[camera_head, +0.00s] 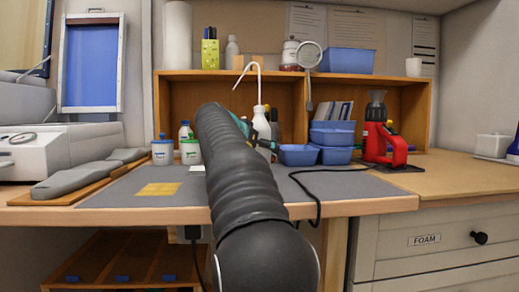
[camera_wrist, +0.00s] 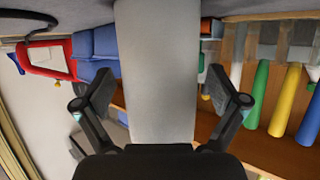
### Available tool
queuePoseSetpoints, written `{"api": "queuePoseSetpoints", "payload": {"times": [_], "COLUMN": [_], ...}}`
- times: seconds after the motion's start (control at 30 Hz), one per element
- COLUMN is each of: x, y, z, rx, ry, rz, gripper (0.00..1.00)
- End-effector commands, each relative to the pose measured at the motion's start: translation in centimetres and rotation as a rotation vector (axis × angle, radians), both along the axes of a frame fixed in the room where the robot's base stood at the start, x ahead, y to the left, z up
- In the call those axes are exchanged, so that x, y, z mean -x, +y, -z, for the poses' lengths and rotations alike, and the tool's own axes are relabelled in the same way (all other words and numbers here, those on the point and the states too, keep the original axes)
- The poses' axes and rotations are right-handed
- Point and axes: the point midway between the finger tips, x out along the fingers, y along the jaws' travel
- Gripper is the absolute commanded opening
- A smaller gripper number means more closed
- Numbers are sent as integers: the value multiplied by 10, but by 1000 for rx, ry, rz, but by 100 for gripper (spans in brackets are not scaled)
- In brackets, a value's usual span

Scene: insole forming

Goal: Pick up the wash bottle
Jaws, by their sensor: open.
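The white wash bottle (camera_head: 261,122) with a thin curved spout stands upright on the grey mat (camera_head: 320,188) near the back of the bench. My arm hides its lower part in the head view. In the wrist view the wash bottle (camera_wrist: 155,75) is a wide pale cylinder running down the middle, between the two fingers. My gripper (camera_wrist: 161,103) is open, with one finger on each side of the bottle and a visible gap at both sides. In the head view my gripper (camera_head: 258,140) is mostly hidden behind my arm at the bottle.
Blue bins (camera_head: 332,137) stand close to the right of the bottle, with a red tool (camera_head: 384,145) beyond. Two lidded tubs (camera_head: 163,151) stand to the left. A wooden shelf (camera_head: 180,95) is behind. A black cable (camera_head: 312,195) crosses the mat. The front mat is mostly clear.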

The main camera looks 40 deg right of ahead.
Motion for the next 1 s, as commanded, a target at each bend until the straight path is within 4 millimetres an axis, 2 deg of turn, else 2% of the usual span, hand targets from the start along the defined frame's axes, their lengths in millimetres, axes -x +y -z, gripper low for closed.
{"api": "queuePoseSetpoints", "payload": {"times": [0.1,0.13,0.5,0.77,0.87,1.0], "x": [0,0,0,0,0,0], "y": [1,1,1,1,1,1], "z": [0,0,-2,-5,-16,-42], "rx": [0,0,1,2,3,4], "ry": [0,0,-2,-2,-3,-5], "rz": [-1,-1,-1,-1,-1,-1], "gripper": [96,91,0,0,0,0]}}
